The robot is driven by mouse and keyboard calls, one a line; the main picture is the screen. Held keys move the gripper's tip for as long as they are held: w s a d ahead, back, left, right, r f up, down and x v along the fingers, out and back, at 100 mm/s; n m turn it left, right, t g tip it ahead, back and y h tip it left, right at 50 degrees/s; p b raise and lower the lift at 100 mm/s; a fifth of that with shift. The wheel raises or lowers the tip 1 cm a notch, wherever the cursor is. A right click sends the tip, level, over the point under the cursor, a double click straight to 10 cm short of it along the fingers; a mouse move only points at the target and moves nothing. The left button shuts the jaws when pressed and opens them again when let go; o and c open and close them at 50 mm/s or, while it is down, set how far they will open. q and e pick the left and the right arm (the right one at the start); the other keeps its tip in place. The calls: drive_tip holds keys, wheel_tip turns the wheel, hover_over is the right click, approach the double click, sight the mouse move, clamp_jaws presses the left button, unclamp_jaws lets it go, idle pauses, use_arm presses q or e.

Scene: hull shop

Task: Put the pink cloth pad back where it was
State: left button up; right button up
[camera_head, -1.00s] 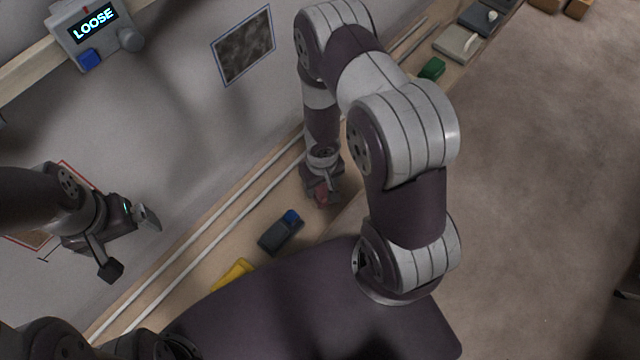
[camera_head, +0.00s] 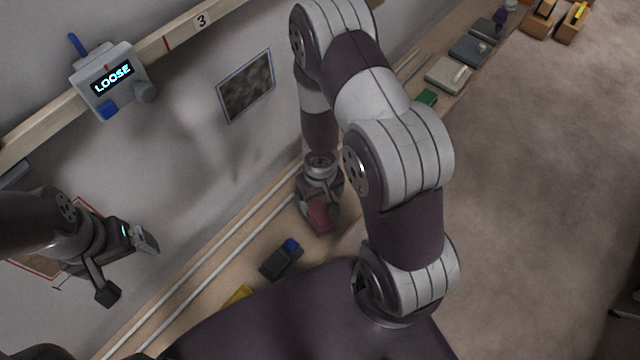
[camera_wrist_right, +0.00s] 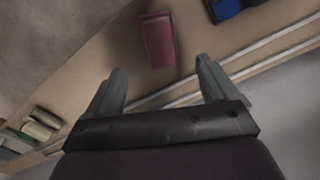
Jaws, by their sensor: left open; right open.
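The pink cloth pad (camera_head: 319,218) lies on the wooden ledge, beside my right gripper. In the right wrist view the pad (camera_wrist_right: 157,40) lies ahead of the fingertips, roughly in line with the gap between them, with nothing gripping it. My right gripper (camera_wrist_right: 161,68) is open and empty; in the head view its fingers are partly hidden at the pad. My left gripper (camera_head: 127,266) is open and empty in front of the grey wall at the left, far from the pad.
A dark block with a blue part (camera_head: 281,259) lies near the pad on the ledge (camera_head: 215,285). A yellow thing (camera_head: 238,297) is partly hidden by my body. Light rails run along the wall side. A device reading LOOSE (camera_head: 112,80) sits on the upper rail.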

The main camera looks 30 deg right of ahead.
wheel_tip(320, 180, up, 12)
drive_tip(key=w+d+t+h, duration=0.1)
drive_tip(key=w, duration=0.1)
drive_tip(key=s+a+r+y, duration=0.1)
drive_tip(key=s+a+r, duration=0.2)
drive_tip(key=s+r, duration=0.3)
wheel_tip(320, 180, up, 4)
drive_tip(key=shift+a+r+p, duration=0.1)
drive_tip(key=shift+a+p, duration=0.1)
drive_tip(key=shift+p, duration=0.2)
